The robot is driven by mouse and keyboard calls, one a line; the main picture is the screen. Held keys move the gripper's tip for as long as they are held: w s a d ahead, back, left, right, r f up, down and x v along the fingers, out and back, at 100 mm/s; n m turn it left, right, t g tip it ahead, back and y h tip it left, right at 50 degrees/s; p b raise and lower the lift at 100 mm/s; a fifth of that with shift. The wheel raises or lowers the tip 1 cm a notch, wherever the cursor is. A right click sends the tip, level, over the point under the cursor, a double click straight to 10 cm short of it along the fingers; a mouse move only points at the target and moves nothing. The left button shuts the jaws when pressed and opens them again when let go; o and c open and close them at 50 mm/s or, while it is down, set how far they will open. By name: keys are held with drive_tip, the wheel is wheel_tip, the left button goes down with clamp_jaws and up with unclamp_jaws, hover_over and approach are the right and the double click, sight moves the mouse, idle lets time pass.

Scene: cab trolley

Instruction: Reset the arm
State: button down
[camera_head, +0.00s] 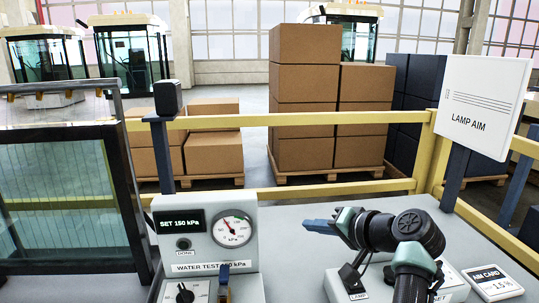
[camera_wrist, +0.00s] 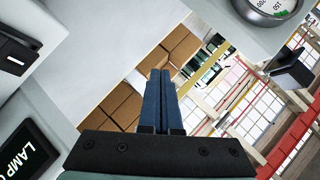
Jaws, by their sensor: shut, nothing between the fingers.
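My gripper (camera_head: 308,226) is at the end of my arm, low right of centre in the head view. Its blue fingers point left, above the grey trolley top (camera_head: 290,262), between the water test panel (camera_head: 205,252) and the lamp box (camera_head: 345,290). In the wrist view the two blue fingers of my gripper (camera_wrist: 161,75) lie side by side, closed, with nothing between them. My forearm bends down to the bottom edge and covers part of the lamp box.
The panel carries a round gauge (camera_head: 232,230), a "SET 150 kPa" display (camera_head: 181,224) and a knob (camera_head: 184,294). An aim card unit (camera_head: 493,283) lies right of my arm. A "LAMP AIM" board (camera_head: 485,105), yellow rail (camera_head: 330,118) and glass panel (camera_head: 65,190) stand around.

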drive_tip(key=s+a+r+n+t+h, duration=0.1)
drive_tip(key=s+a+r+t+h, duration=0.15)
drive_tip(key=r, duration=0.45)
drive_tip(key=s+a+r+n+t+h, duration=0.1)
drive_tip(key=s+r+t, duration=0.1)
drive_tip(key=r+t, duration=0.35)
drive_tip(key=s+a+r+n+t+h, duration=0.1)
drive_tip(key=s+r+h, duration=0.1)
drive_tip(key=r, duration=0.7)
drive_tip(key=s+a+r+n+t+h+p, duration=0.1)
drive_tip(key=s+a+r+t, duration=0.25)
drive_tip(key=s+r, duration=0.65)
drive_tip(key=s+a+r+n+t+h+p, duration=0.15)
drive_tip(key=s+r+t, duration=0.45)
drive_tip(key=s, duration=0.6)
wheel_tip(320, 180, up, 20)
drive_tip(key=g+p, duration=0.1)
drive_tip(key=p, duration=1.6)
drive_tip(key=shift+w+a+f+m+y, duration=0.25)
drive_tip(key=shift+m+y, duration=0.05)
drive_tip(key=shift+m, duration=0.15)
